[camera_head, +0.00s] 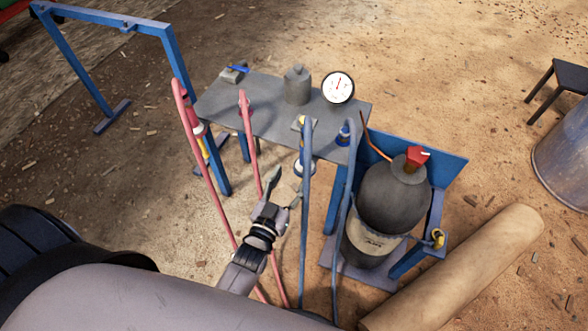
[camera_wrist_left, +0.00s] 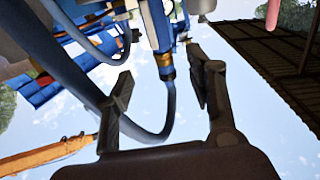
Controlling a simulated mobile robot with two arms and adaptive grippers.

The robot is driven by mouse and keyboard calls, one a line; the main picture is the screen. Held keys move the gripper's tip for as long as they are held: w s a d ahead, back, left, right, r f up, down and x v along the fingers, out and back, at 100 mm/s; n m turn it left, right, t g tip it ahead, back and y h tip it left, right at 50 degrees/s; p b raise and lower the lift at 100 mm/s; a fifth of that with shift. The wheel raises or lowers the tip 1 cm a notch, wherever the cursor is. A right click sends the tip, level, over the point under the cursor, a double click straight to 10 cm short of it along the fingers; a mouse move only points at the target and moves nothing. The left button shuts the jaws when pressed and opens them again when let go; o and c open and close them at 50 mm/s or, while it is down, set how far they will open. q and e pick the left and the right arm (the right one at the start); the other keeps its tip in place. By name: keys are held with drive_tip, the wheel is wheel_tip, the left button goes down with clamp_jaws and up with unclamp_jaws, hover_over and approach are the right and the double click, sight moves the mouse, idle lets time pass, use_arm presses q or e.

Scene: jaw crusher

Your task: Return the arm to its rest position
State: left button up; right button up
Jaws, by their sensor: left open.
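My left gripper (camera_head: 284,188) is open in front of the table, among the hanging hoses. In the head view its fingers point up and away, between a red hose (camera_head: 248,140) and a blue hose (camera_head: 305,190). In the left wrist view the two fingers (camera_wrist_left: 160,66) are spread apart. A blue hose with a brass-coloured fitting (camera_wrist_left: 166,72) shows between and beyond them. I see nothing gripped; whether a finger touches the hose I cannot tell. My right gripper is not in view.
A grey table (camera_head: 235,112) carries a metal cylinder (camera_head: 297,86) and a gauge (camera_head: 337,87). A gas bottle (camera_head: 392,195) with a red valve stands on a blue stand to the right. A large tan pipe (camera_head: 460,270) lies at lower right.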

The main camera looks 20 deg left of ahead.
use_arm(q)
drive_tip(key=shift+s, duration=0.2)
idle(0.4)
drive_tip(key=s+d+f+m+g+p, duration=0.1)
drive_tip(key=s+f+g, duration=0.4)
drive_tip(key=f, duration=0.7)
drive_tip(key=s+f+g+p, duration=0.1)
drive_tip(key=s+f+g, duration=0.2)
drive_tip(key=s+f, duration=0.6)
drive_tip(key=s+a+f+g, duration=0.3)
drive_tip(key=s+f, duration=0.5)
drive_tip(key=s, duration=0.4)
drive_tip(key=s+a+f+m+g+p, duration=0.1)
drive_tip(key=s+a+f+g, duration=0.3)
drive_tip(key=s, duration=0.8)
wheel_tip(320, 180, down, 4)
drive_tip(key=shift+r+g+y, duration=0.1)
drive_tip(key=shift+g+y, duration=0.2)
drive_tip(key=shift+g, duration=0.7)
